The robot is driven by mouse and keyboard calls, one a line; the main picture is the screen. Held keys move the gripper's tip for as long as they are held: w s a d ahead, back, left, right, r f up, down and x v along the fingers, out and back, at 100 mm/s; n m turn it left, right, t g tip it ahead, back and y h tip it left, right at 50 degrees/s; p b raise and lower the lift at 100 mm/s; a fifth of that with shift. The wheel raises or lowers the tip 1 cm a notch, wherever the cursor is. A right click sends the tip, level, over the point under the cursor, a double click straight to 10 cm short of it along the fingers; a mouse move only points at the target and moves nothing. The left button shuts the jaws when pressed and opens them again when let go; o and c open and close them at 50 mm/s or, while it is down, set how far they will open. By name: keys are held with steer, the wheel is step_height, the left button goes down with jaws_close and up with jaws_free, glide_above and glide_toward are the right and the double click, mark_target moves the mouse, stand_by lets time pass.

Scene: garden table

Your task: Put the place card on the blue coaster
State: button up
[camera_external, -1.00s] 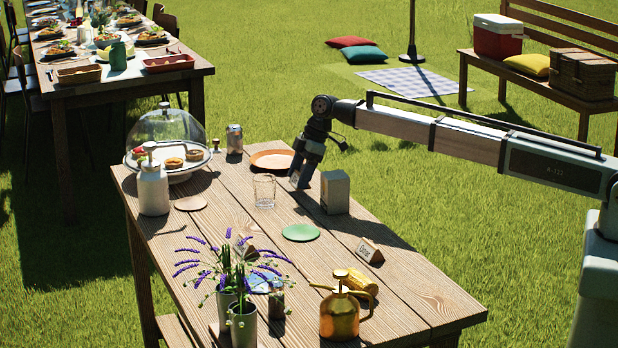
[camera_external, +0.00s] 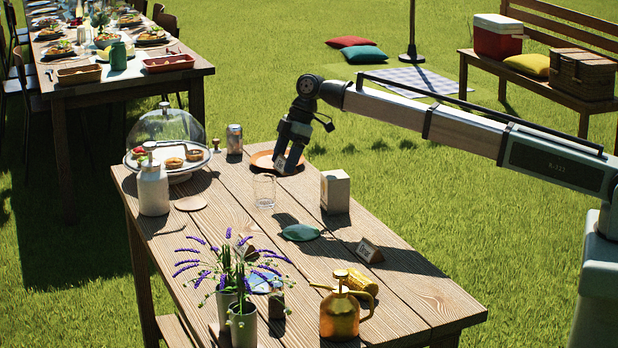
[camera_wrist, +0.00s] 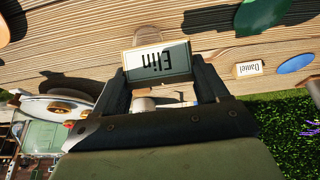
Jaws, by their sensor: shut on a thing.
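My gripper (camera_external: 287,168) is shut on a place card (camera_wrist: 157,63) marked "Elin", which shows large between the fingers in the wrist view. In the external view the gripper hangs above the far part of the table, in front of the orange plate (camera_external: 262,158), and the card is small there. The blue coaster (camera_external: 262,284) lies near the table's front left, partly hidden behind the lavender stems. It also shows in the wrist view (camera_wrist: 297,63) at the right edge, well apart from the held card.
A green coaster (camera_external: 301,233), a glass (camera_external: 264,191), a pale box (camera_external: 335,192) and another place card (camera_external: 369,251) stand mid-table. A card marked "Daniel" (camera_wrist: 248,69) stands near the blue coaster. Lavender pots (camera_external: 242,324) and a brass sprayer (camera_external: 341,312) crowd the front.

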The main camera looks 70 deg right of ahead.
steer(key=s+a+n+g, duration=0.1)
steer(key=s+a, duration=0.1)
steer(key=a, duration=1)
steer(key=s+a+n, duration=0.2)
steer(key=a, duration=0.9)
steer(key=m+t, duration=0.1)
steer(key=m, duration=0.2)
glide_above(256, 283)
steer(key=s+d, duration=0.1)
steer(key=shift+d+f, duration=0.15)
steer(key=shift+f, duration=4.45)
steer(key=shift+f, duration=0.1)
steer(key=o, duration=1.1)
steer(key=v, duration=1.2)
